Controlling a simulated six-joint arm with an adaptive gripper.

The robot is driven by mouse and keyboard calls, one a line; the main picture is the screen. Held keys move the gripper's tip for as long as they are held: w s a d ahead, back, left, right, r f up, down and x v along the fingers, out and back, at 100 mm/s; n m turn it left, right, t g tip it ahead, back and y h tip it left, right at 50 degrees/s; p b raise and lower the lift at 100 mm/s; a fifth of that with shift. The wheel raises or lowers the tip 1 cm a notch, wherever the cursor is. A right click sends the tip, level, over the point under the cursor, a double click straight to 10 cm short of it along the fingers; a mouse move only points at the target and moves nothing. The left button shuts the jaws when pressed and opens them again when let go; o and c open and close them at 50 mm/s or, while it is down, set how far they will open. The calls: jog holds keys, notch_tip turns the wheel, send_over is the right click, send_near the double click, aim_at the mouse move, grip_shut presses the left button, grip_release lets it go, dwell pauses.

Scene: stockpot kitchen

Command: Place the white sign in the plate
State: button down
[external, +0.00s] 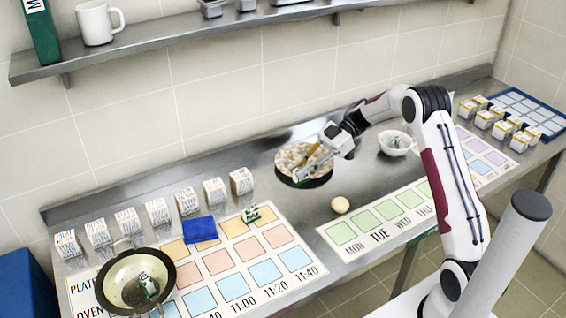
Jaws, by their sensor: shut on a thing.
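A white sign with green edges (312,177) is at the end of my gripper (318,164), over the front part of a round patterned plate (290,156) with a dark rim. My gripper is shut on the sign and comes in from the upper right. The fingers and the sign hide part of the plate. I cannot tell whether the sign touches the plate. Similar green-and-white pieces lie on the calendar sheet (251,214), in the pan (148,284) and in the white bowl (397,142).
Several white boxes (157,211) line the wall. A shelf (180,42) hangs above. The counter between plate and bowl is clear.

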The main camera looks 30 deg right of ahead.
aim_at(304, 153)
jog(key=shift+w+d+r, duration=0.1)
jog(key=shift+d+r, duration=0.1)
jog(key=shift+d, duration=0.2)
jog(key=w+d+m+t+h, duration=0.4)
jog(key=w+d+m+t, duration=0.5)
jog(key=w, duration=0.6)
jog(key=shift+w+d+r+m+t, duration=0.2)
jog(key=shift+w+d+m+t, duration=0.2)
jog(key=shift+d+t, duration=0.45)
jog(key=shift+d, duration=0.15)
jog(key=shift+f, duration=3.15)
jog(key=shift+f, duration=1.85)
jog(key=shift+f, duration=0.1)
